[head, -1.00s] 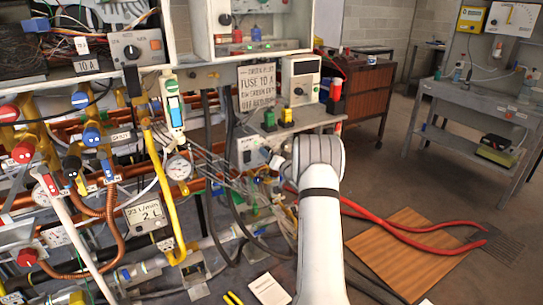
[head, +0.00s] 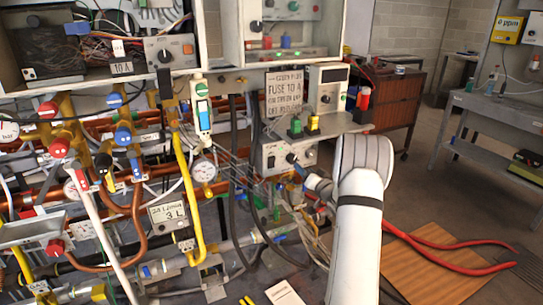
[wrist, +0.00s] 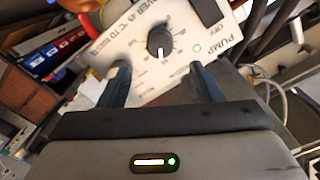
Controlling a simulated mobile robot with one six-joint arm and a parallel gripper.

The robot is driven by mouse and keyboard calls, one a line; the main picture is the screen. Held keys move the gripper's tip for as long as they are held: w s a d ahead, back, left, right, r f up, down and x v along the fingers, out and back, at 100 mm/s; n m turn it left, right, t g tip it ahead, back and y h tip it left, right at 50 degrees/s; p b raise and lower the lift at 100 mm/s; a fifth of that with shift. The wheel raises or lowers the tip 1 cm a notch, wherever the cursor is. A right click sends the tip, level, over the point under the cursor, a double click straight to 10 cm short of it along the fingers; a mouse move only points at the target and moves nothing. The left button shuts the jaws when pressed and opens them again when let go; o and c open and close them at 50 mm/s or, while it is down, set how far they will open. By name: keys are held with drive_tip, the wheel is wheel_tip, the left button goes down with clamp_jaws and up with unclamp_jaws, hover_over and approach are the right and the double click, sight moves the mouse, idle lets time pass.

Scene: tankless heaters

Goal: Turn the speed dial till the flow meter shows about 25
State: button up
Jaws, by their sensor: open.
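The speed dial (wrist: 160,40) is a round black knob with a white pointer mark on the white pump box (wrist: 128,53). The pump box (head: 271,156) also shows in the head view. My gripper (wrist: 158,68) is open, its two dark fingers pointing at the box on either side of the dial. The dial is apart from both fingers in the picture, and contact is not visible. In the head view my gripper (head: 299,168) is small, just in front of the box. The flow meter display (head: 170,213) seems to read about 24 L/min, with 3 L below; its digits are blurred.
A black rocker switch (wrist: 208,11) marked OFF and a green lamp (wrist: 197,48) sit right of the dial.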

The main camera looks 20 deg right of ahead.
drive_tip(key=s+a+r+n+g+h+p, duration=0.1)
drive_tip(key=s+a+r+g+h+p, duration=0.2)
drive_tip(key=a+r, duration=0.4)
drive_tip(key=s+a+r+g+p, duration=0.2)
drive_tip(key=s+a+r+g, duration=0.25)
drive_tip(key=a+r, duration=0.25)
drive_tip(key=s+a+r+n+g+p, duration=0.1)
drive_tip(key=s+a+g, duration=0.1)
drive_tip(key=s+a, duration=0.4)
drive_tip(key=s+a+r+n+g+y+p, duration=0.1)
drive_tip(key=s+a, duration=0.5)
drive_tip(key=s, duration=1)
drive_tip(key=s+a+r+n+g+y+p, duration=0.1)
drive_tip(key=s+a+g, duration=0.4)
drive_tip(key=s, duration=0.6)
drive_tip(key=shift+a+r+n+p, duration=0.2)
drive_tip(key=shift+a+n+p, duration=0.3)
drive_tip(key=shift+n+p, duration=0.4)
